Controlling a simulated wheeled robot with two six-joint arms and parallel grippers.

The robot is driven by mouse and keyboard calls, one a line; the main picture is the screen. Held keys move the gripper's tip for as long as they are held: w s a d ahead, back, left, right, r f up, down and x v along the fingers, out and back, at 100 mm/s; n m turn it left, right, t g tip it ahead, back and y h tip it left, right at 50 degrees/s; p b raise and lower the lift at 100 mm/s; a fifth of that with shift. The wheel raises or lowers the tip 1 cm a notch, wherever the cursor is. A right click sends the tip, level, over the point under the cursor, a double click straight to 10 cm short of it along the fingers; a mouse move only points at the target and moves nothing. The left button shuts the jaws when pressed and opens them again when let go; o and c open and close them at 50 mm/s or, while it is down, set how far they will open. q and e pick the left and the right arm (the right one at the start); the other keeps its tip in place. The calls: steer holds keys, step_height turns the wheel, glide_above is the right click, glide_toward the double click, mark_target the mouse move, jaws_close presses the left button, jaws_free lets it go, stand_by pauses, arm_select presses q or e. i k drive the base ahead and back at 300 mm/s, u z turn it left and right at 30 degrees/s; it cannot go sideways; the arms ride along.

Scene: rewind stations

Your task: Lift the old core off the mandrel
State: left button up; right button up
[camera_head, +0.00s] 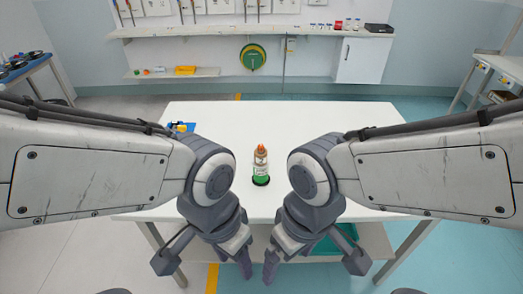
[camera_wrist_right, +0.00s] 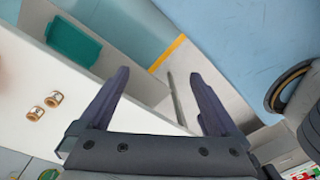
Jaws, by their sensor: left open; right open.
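A bottle-like upright piece (camera_head: 261,165) stands near the middle of the white table (camera_head: 310,125). It has an orange tip, a pale labelled body and a green lower part on a dark round base. I cannot make out which part is the core or the mandrel. My left gripper (camera_head: 243,262) and right gripper (camera_head: 271,264) point downward in front of the table's near edge, apart from the piece. In the right wrist view my right gripper (camera_wrist_right: 160,74) shows two spread fingers with nothing between them.
Small blue and yellow items (camera_head: 181,127) lie at the table's back left. Much of the tabletop is clear.

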mark_target(260, 159)
steer(key=z, duration=0.05)
steer(key=k, duration=0.55)
steer(key=u, duration=0.6)
steer(key=i, duration=1.35)
steer(key=z, duration=0.55)
